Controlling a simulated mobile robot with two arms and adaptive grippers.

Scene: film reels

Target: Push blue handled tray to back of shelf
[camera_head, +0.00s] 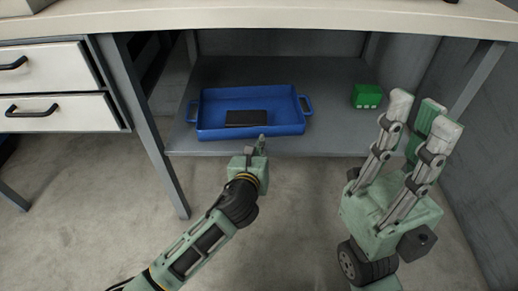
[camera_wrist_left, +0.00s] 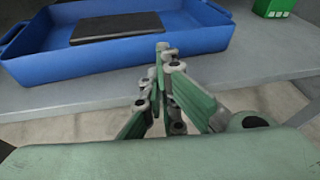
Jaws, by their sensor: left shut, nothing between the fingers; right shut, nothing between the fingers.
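A blue tray (camera_head: 213,130) with a handle at each end lies on the grey lower shelf (camera_head: 335,135), close to its front edge. A flat black item (camera_head: 246,119) lies in the tray. My left gripper (camera_head: 261,141) is shut and empty, its fingertips just in front of the tray's front wall, right of its middle. In the left wrist view, the fingers (camera_wrist_left: 166,56) point toward the tray (camera_wrist_left: 110,62); I cannot tell whether they touch it. My right gripper (camera_head: 422,120) is shut and empty, raised at the right in front of the shelf.
A green box (camera_head: 366,96) stands on the shelf right of the tray. Free shelf surface lies behind the tray. A table top (camera_head: 280,15) covers the shelf from above. A metal leg (camera_head: 150,135) and white drawers (camera_head: 55,112) are at the left.

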